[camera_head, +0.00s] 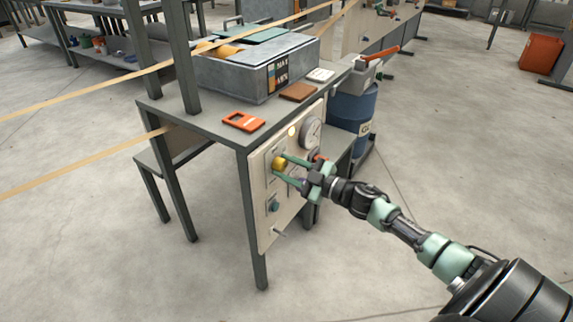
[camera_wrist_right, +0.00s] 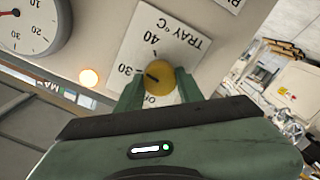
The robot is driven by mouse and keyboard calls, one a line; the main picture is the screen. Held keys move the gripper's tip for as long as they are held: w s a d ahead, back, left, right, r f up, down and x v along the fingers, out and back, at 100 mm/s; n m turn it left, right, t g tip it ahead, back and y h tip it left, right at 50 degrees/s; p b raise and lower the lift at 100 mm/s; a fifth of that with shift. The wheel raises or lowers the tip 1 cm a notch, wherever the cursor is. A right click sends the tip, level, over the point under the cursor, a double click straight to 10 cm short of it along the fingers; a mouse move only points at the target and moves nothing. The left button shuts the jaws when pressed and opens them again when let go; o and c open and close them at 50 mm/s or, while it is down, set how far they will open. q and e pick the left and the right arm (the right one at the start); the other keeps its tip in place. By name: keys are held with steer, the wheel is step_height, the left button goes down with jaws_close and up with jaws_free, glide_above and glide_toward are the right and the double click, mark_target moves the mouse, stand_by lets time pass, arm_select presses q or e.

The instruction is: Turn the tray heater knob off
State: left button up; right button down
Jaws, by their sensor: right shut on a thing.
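The tray heater knob is a round yellow knob (camera_head: 279,163) on the upright beige control panel (camera_head: 268,235) at the table's end. In the right wrist view the knob (camera_wrist_right: 155,77) sits on a white plate (camera_wrist_right: 172,42) marked "TRAY °C" with 30 and 40. Its dark pointer mark faces left, near the 30. Further lettering below the knob is partly hidden by my fingers. My right gripper (camera_head: 284,169) is shut on the knob, one green finger on each side, and it also shows in the right wrist view (camera_wrist_right: 158,88). My left gripper is not in view.
A round gauge (camera_head: 311,133) and a lit lamp (camera_head: 292,131) are above the knob on the panel. A teal knob (camera_head: 273,205) and a small lever (camera_head: 280,233) are below. A grey box (camera_head: 245,78) and an orange item (camera_head: 243,121) are on the tabletop.

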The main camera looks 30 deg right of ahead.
steer(key=n, duration=0.5)
steer(key=shift+n, duration=0.3)
steer(key=n, duration=0.4)
steer(key=shift+f+n+b, duration=0.2)
steer(key=shift+n+b, duration=0.1)
steer(key=shift+b, duration=0.05)
steer(key=shift+n, duration=0.5)
steer(key=n+b, duration=0.2)
steer(key=n, duration=0.2)
steer(key=n+b, duration=0.1)
steer(key=n, duration=0.3)
steer(key=shift+b, duration=0.4)
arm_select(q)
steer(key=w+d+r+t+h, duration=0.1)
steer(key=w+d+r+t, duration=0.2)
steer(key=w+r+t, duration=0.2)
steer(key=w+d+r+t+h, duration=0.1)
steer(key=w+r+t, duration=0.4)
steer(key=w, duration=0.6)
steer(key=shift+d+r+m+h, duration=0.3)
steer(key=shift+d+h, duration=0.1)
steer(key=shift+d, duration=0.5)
arm_select(e)
steer(key=shift+n, duration=0.4)
